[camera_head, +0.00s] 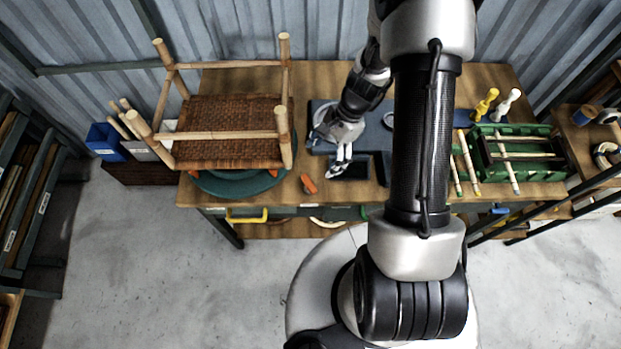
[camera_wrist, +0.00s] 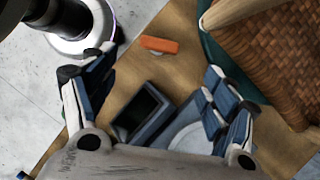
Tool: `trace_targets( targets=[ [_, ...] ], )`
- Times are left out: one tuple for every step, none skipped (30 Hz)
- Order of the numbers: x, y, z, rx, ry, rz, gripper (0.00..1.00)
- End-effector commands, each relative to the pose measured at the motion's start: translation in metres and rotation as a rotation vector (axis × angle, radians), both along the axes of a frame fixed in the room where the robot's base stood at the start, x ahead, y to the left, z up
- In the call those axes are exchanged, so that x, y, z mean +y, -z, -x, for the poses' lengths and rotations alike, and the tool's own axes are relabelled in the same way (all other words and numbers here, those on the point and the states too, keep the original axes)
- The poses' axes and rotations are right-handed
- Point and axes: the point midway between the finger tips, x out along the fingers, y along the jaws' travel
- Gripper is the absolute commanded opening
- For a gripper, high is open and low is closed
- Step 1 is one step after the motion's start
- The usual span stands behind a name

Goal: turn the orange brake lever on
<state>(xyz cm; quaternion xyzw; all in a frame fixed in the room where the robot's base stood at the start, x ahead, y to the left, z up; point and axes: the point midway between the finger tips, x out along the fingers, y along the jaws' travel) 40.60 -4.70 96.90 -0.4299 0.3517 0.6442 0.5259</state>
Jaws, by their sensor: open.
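The orange brake lever (camera_head: 309,184) lies near the front edge of the wooden workbench, just right of the green round turntable. It also shows in the wrist view (camera_wrist: 159,45) as a short orange bar, ahead of the gap between my fingers. My gripper (camera_head: 341,163) is open and empty above the bench, to the right of the lever and apart from it. In the wrist view its two fingers (camera_wrist: 158,88) are spread wide at left and right. Whether the lever is on or off I cannot tell.
A dark blue-grey fixture (camera_head: 373,137) lies under my gripper. A green crate (camera_head: 520,155) with sticks stands right. The bench strip between lever and fixture is clear.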

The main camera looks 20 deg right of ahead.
Motion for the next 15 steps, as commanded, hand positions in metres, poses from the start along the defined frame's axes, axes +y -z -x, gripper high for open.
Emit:
trace_targets(
  targets=[
    [0.005,0.014,0.002,0.003,-0.003,-0.001,0.78],
    [0.008,0.020,0.003,0.004,-0.002,-0.002,0.78],
    [0.011,0.028,0.004,0.005,-0.003,-0.001,0.78],
    [0.013,0.034,0.004,0.004,-0.002,-0.001,0.78],
    [0.016,0.040,0.005,0.005,-0.003,-0.002,0.78],
    [0.019,0.049,0.005,0.003,-0.003,-0.001,0.78],
    [0.022,0.054,0.006,0.004,-0.004,-0.001,0.78],
    [0.024,0.060,0.007,0.005,-0.003,-0.001,0.78],
    [0.027,0.067,0.007,0.003,-0.003,0.000,0.78],
    [0.029,0.073,0.007,0.003,-0.002,-0.001,0.78],
    [0.031,0.077,0.008,0.003,-0.003,-0.001,0.78],
    [0.034,0.083,0.008,0.003,-0.003,0.000,0.78],
    [0.035,0.087,0.008,0.002,-0.003,0.000,0.78],
    [0.036,0.091,0.008,0.001,-0.003,0.000,0.78],
    [0.038,0.095,0.008,0.001,-0.003,0.000,0.78]
  ],
)
